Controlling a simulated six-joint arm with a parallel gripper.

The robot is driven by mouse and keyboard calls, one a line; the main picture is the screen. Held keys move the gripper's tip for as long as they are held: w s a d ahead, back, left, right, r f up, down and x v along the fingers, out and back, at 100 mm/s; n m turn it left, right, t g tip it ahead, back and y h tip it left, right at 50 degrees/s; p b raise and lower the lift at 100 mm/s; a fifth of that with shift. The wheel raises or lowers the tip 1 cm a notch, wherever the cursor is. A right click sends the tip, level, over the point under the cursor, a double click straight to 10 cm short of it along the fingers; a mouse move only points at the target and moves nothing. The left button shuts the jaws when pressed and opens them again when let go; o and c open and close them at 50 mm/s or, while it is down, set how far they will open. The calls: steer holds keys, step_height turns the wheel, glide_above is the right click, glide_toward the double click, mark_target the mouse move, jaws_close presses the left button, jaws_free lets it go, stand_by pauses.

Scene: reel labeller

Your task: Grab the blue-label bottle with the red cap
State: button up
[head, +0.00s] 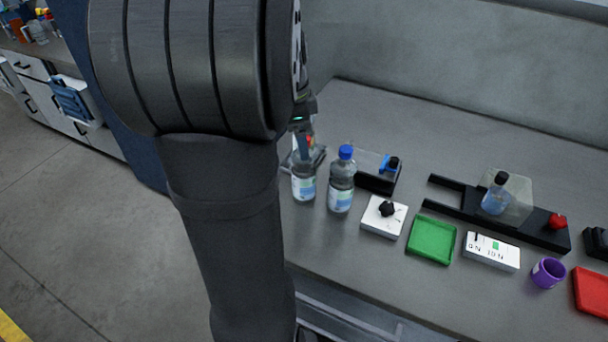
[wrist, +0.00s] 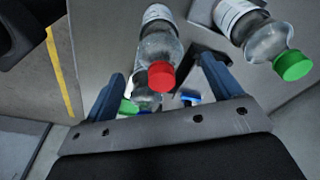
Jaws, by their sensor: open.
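A clear bottle with a red cap (wrist: 161,75) shows in the wrist view, between the two blue fingers of my gripper (wrist: 163,66). The fingers are open, with gaps on both sides of the bottle. Its pale label (wrist: 158,13) is at the top edge, and its colour is hard to tell. In the head view my gripper (head: 304,122) is partly hidden behind my arm. A bottle with a blue and white label (head: 303,187) stands just below it. A spot of red shows above that bottle, but its cap is not clear.
A blue-capped bottle (head: 341,183) stands close to the right of it. A green-capped bottle (wrist: 268,42) is right of my fingers in the wrist view. A white box with a black knob (head: 383,216), a green tray (head: 431,240) and a purple cup (head: 548,272) are further right.

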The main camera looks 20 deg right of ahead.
mark_target(304, 170)
steer(key=shift+s+d+f, duration=0.1)
steer(key=shift+d+f, duration=0.1)
steer(key=shift+f, duration=0.7)
steer(key=shift+w+d+f, duration=0.1)
steer(key=shift+d+f, duration=0.05)
steer(key=shift+f, duration=0.7)
steer(key=shift+s+d+f, duration=0.1)
steer(key=shift+d+f, duration=0.1)
steer(key=shift+f, duration=0.7)
jaws_close()
